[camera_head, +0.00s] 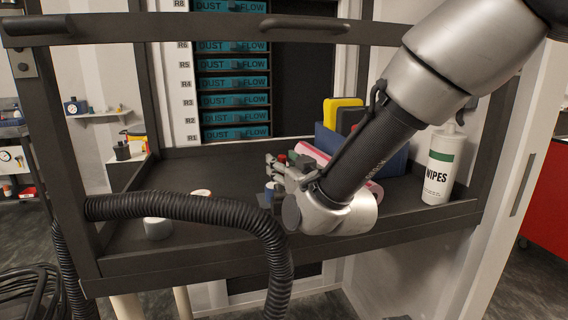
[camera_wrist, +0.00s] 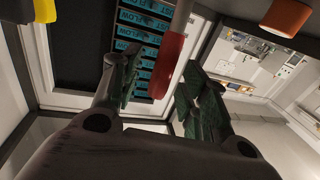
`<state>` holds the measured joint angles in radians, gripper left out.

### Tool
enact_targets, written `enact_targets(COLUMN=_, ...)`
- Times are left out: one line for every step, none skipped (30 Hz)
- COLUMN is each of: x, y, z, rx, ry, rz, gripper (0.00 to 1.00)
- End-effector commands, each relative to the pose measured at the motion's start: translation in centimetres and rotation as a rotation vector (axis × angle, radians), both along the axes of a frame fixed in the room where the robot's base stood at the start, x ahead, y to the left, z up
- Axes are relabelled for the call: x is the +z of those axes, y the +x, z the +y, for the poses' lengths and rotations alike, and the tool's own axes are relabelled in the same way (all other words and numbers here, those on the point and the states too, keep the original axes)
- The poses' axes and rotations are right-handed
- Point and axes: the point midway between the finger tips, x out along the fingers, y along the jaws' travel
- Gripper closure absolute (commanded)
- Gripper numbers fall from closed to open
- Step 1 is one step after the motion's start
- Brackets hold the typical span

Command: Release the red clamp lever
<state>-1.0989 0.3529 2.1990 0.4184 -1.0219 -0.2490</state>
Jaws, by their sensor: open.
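The red clamp lever (camera_wrist: 167,66) shows in the wrist view as a red sleeve on a pale metal rod. It lies in the gap between the two green-padded fingers of my gripper (camera_wrist: 160,70). In the head view my gripper (camera_head: 276,170) is over the bench tray, beyond my wrist. A small red spot beside the fingers is too small to identify surely. The clamp's body is hidden behind my gripper and wrist.
A thick black ribbed hose (camera_head: 200,208) arches across the tray's front left. Teal-labelled drawers (camera_head: 232,101) are behind. The tray's back left is clear.

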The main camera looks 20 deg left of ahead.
Motion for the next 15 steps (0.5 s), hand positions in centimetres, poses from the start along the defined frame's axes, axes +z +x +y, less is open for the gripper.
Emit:
enact_targets(x=0.01, y=0.43, z=0.33, rx=-0.001, ry=0.001, rz=-0.001, gripper=0.56)
enact_targets(x=0.03, y=0.61, z=0.49, rx=-0.001, ry=0.001, rz=-0.001, gripper=0.56)
enact_targets(x=0.05, y=0.78, z=0.67, rx=0.0, ry=0.001, rz=-0.001, gripper=0.56)
enact_targets(x=0.04, y=0.87, z=0.76, rx=0.0, ry=0.001, rz=-0.001, gripper=0.56)
enact_targets(x=0.03, y=0.94, z=0.83, rx=0.0, ry=0.001, rz=-0.001, gripper=0.56)
enact_targets(x=0.02, y=0.98, z=0.88, rx=0.0, ry=-0.001, rz=-0.001, gripper=0.56)
enact_targets(x=0.01, y=1.0, z=0.89, rx=0.0, ry=-0.001, rz=-0.001, gripper=0.56)
enact_targets(x=0.01, y=1.0, z=0.89, rx=0.001, ry=-0.001, rz=-0.001, gripper=0.56)
enact_targets(x=0.02, y=0.99, z=0.89, rx=0.001, ry=-0.001, rz=-0.001, gripper=0.56)
enact_targets(x=0.02, y=0.99, z=0.89, rx=0.001, ry=-0.001, rz=-0.001, gripper=0.56)
enact_targets(x=0.03, y=0.98, z=0.88, rx=0.001, ry=0.0, rz=0.0, gripper=0.56)
enact_targets(x=0.03, y=0.99, z=0.87, rx=0.0, ry=0.0, rz=0.0, gripper=0.56)
enact_targets(x=0.03, y=0.98, z=0.87, rx=0.0, ry=0.0, rz=0.0, gripper=0.61)
enact_targets(x=0.03, y=0.98, z=0.87, rx=0.0, ry=0.0, rz=0.0, gripper=0.67)
enact_targets(x=0.03, y=0.98, z=0.87, rx=0.0, ry=0.0, rz=0.0, gripper=0.74)
